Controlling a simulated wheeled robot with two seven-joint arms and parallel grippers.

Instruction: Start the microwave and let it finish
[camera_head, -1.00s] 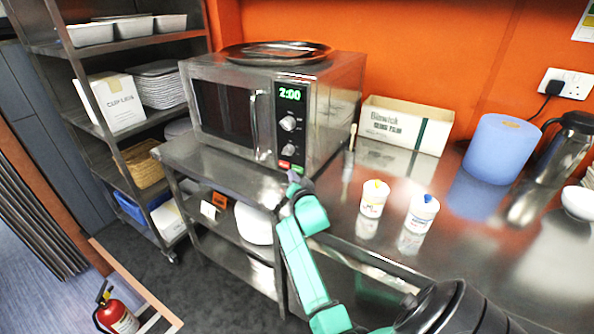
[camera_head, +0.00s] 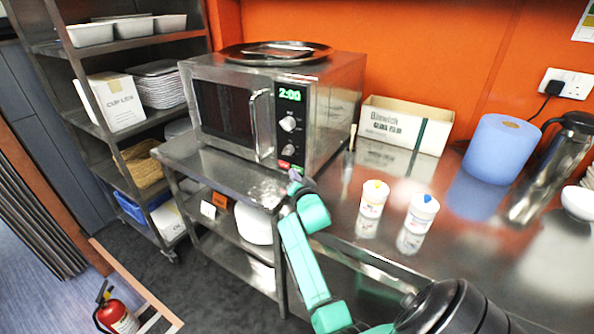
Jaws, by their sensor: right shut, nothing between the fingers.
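The steel microwave (camera_head: 223,112) stands on a metal shelf unit (camera_head: 230,172) with its door shut. Its green display (camera_head: 290,95) reads 2:00. Two knobs (camera_head: 288,124) sit below the display, and a red and a green button (camera_head: 286,164) are at the bottom of the panel. My right gripper (camera_head: 295,178) is shut and empty. Its tip is just below and in front of the buttons; I cannot tell whether it touches the panel. My left gripper is not in view.
The steel counter (camera_head: 470,225) to the right holds two white tubs (camera_head: 373,198), a cardboard box (camera_head: 385,126), a blue roll (camera_head: 500,150) and a steel flask (camera_head: 572,135). A fire extinguisher (camera_head: 116,316) stands at lower left.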

